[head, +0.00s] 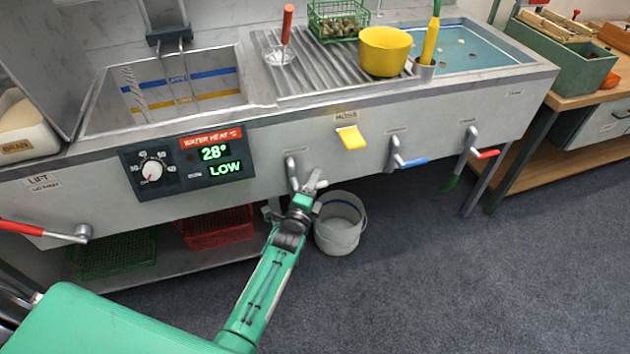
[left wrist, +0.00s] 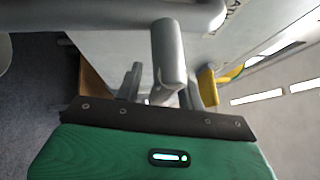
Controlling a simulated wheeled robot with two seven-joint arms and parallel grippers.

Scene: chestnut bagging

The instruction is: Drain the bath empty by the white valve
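The bath (head: 185,90) is the steel basin at the left of the sink unit, with a blue and a yellow line inside; its water level is hard to make out. Below its front right, a grey pipe (head: 292,172) comes out of the front panel. The white valve handle (head: 317,185) shows at its lower end. My left gripper (head: 308,190) is at the valve, its fingers partly hidden. In the left wrist view, the fingers (left wrist: 163,95) stand apart beneath a grey pipe (left wrist: 168,55), with something pale between them. Whether they grip it is unclear. My right gripper is out of view.
A white bucket (head: 341,225) stands on the floor beneath the valve. A blue-handled tap (head: 405,160) and a red-handled tap (head: 478,150) are further right. The panel reads 28° LOW (head: 215,160). Red crates (head: 218,228) and green crates (head: 115,255) sit below. The carpet at right is clear.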

